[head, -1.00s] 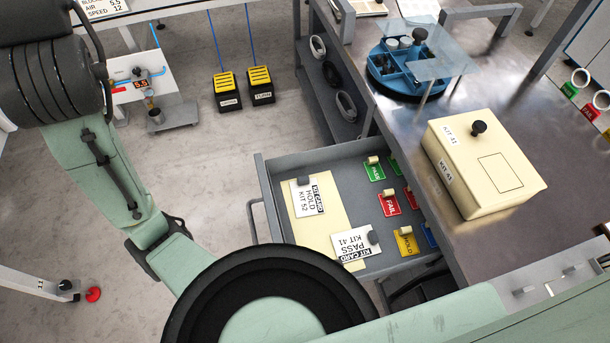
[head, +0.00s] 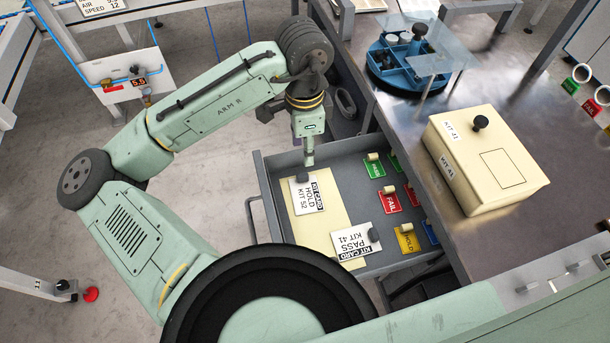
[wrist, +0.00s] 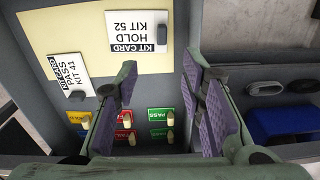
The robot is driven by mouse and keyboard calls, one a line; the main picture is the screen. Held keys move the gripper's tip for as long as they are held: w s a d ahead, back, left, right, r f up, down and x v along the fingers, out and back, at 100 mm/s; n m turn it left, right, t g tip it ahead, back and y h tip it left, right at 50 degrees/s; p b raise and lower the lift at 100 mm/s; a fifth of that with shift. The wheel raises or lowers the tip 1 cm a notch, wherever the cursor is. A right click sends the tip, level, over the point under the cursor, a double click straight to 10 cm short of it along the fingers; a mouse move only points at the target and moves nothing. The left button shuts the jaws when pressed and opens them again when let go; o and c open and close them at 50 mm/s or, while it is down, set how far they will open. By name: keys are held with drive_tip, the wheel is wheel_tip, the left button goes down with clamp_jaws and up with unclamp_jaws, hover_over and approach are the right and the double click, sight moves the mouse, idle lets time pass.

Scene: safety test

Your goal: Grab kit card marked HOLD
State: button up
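The kit card marked HOLD, KIT 52 (head: 309,197), is white with a dark knob and lies on a cream sheet at the far left of the open drawer (head: 265,205). The wrist view shows it too (wrist: 128,32), at the top, beyond the fingertips. My gripper (head: 308,162) points down above the drawer, near the HOLD card's knob. In the wrist view its purple-padded fingers (wrist: 160,75) are spread wide with nothing between them.
Small green, red, yellow and blue tags with knobs, including a green PASS tag (head: 374,169) and a yellow HOLD tag (head: 406,240), lie along the drawer's right side. A cream KIT 41 box (head: 480,185) and a blue divided tray (head: 400,75) stand on the metal bench (head: 540,110).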

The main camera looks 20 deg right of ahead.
hover_over(302, 175)
drive_tip(key=f, duration=0.3)
drive_tip(key=s+f, duration=0.1)
drive_tip(key=f, duration=0.1)
drive_tip(key=shift+d+f, duration=0.15)
drive_tip(key=shift+f, duration=0.15)
drive_tip(key=shift+w+f+p, duration=0.2)
drive_tip(key=shift+w+f, duration=0.05)
drive_tip(key=shift+f, duration=1.1)
drive_tip(key=shift+w+f+p, duration=0.2)
drive_tip(key=shift+f, duration=1.15)
drive_tip(key=shift+c, duration=0.2)
clamp_jaws()
